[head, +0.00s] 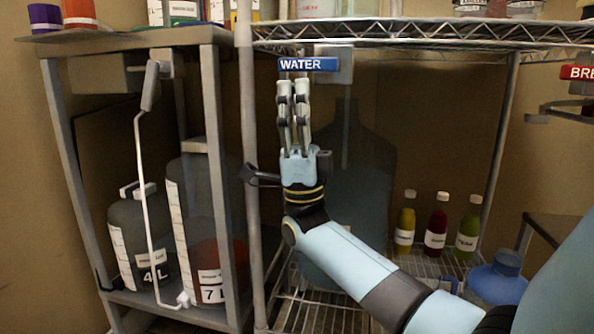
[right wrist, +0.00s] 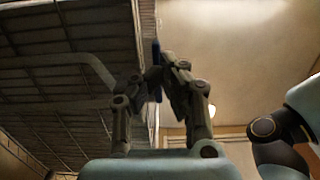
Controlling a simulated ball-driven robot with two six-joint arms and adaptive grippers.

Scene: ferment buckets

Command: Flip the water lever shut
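The blue WATER sign (head: 308,64) is fixed to a grey block (head: 337,68) under the upper wire shelf. My right gripper (head: 293,84) points up, with its fingertips just below and at the lower edge of the left half of the sign. Its two fingers are close together. In the right wrist view the fingertips (right wrist: 161,80) come together beside a thin dark blue strip, which may be the sign edge-on. The lever itself is not clearly visible; the fingers may hide it, and I cannot tell whether they touch it. My left gripper is not in view.
A large dark clear jug (head: 362,160) stands behind my right arm. Small yellow (head: 405,225), red (head: 436,228) and green (head: 468,230) bottles stand to its right. A red sign (head: 578,73) is at far right. Buckets (head: 192,235) and a white tube (head: 148,200) are at left.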

